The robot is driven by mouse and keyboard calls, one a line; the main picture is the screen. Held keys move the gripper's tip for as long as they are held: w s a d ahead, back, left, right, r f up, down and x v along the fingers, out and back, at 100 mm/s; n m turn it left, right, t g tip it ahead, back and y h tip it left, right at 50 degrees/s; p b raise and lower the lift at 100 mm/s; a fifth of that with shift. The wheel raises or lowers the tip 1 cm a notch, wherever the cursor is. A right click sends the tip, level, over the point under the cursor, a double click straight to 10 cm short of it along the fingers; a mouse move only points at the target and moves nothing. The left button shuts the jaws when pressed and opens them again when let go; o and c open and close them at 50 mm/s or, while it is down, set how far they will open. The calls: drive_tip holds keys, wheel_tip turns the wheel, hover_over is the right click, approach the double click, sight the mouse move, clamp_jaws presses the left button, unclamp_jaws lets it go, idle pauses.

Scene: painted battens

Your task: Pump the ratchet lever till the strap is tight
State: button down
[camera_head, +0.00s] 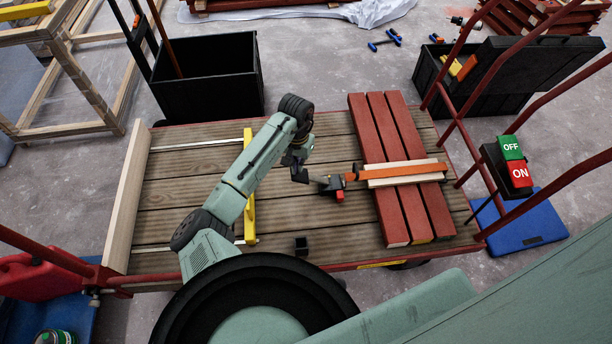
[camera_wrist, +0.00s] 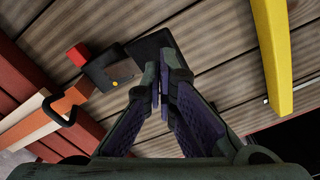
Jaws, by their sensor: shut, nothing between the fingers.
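The ratchet (camera_head: 332,186) lies on the wooden deck left of the red battens, with a red part on its near side. Its dark body (camera_wrist: 115,68) and red part (camera_wrist: 78,57) also show in the wrist view. The orange strap (camera_head: 400,171) runs from it over a pale wood strip across the red battens (camera_head: 398,200). How taut the strap is cannot be told. My gripper (camera_head: 299,177) is just left of the ratchet, fingers shut and empty. In the wrist view my gripper (camera_wrist: 160,95) is close by a dark flat piece, likely the lever (camera_wrist: 152,45); contact cannot be told.
A yellow bar (camera_head: 249,190) lies across the deck behind my arm. A black bin (camera_head: 208,80) stands behind the deck. Red rails and an OFF/ON switch box (camera_head: 513,165) are at the right. Deck between is mostly clear.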

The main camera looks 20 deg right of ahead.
sight(298, 174)
drive_tip(key=shift+f, duration=0.1)
drive_tip(key=shift+f+b, duration=1.35)
drive_tip(key=shift+f, duration=1.45)
drive_tip(key=shift+r, duration=0.15)
wheel_tip(298, 174, up, 10)
drive_tip(key=p, duration=1)
drive_tip(key=shift+r+p, duration=0.25)
drive_tip(key=shift+p, duration=0.1)
drive_tip(key=shift+f, duration=0.1)
